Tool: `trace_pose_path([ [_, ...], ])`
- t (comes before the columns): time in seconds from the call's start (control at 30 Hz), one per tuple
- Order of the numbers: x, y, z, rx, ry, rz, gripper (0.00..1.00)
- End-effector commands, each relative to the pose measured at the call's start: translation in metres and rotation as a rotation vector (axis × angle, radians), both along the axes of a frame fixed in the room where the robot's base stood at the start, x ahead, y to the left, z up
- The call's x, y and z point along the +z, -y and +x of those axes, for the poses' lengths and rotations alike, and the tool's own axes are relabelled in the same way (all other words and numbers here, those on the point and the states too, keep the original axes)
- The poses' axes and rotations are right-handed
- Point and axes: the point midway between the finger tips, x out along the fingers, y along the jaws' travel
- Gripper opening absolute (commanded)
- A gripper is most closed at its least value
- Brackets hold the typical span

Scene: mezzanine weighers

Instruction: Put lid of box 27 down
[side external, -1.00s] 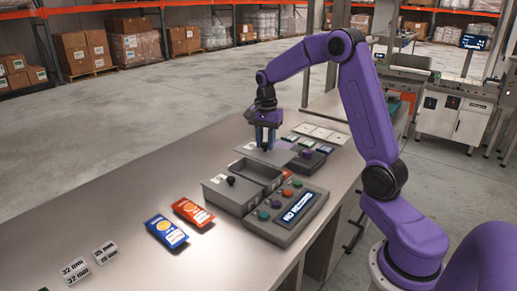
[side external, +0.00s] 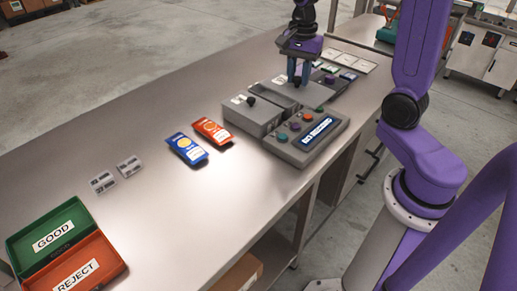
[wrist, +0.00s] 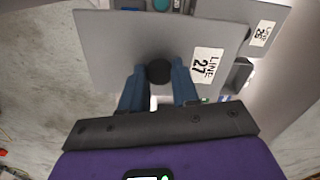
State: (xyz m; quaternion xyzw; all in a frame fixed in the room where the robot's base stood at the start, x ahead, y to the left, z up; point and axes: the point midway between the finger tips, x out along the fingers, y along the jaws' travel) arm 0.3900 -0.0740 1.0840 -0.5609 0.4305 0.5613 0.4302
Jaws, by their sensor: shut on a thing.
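My gripper (side external: 298,79) has its blue fingers shut on the black knob (wrist: 159,72) of a flat grey lid. The lid (wrist: 110,48) fills the middle of the wrist view and carries a white label reading LINE 27. In the side view the lid is small and partly hidden by the fingers, by the grey boxes at the back of the bench. An open-topped grey box (side external: 269,91) is there, next to a box (side external: 252,116) whose lid has a black knob. That neighbouring lid (wrist: 258,36) is labelled 26. I cannot tell whether the held lid touches anything.
A button panel (side external: 285,153) with a display stands in front of the boxes. A blue packet (side external: 187,149) and an orange packet (side external: 213,131) lie left of them. Green GOOD (side external: 50,240) and red REJECT (side external: 95,268) trays sit at lower left. The bench between is mostly clear.

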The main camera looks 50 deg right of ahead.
Motion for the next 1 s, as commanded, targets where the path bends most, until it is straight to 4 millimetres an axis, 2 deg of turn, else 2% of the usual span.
trace_pose_path([
  [0.03, -0.004, -0.023, -0.010, 0.014, 0.000, 0.000, 0.00],
  [0.1, -0.010, -0.049, -0.026, 0.016, 0.000, 0.000, 0.00],
  [0.2, -0.019, -0.081, -0.052, 0.017, -0.001, 0.000, 0.00],
  [0.33, -0.029, -0.107, -0.083, 0.013, 0.001, 0.000, 0.00],
  [0.5, -0.038, -0.123, -0.109, 0.006, 0.001, 0.000, 0.00],
  [0.6, -0.041, -0.125, -0.115, 0.002, 0.001, 0.000, 0.00],
  [1.0, -0.051, -0.130, -0.097, -0.004, 0.000, 0.000, 0.00],
])
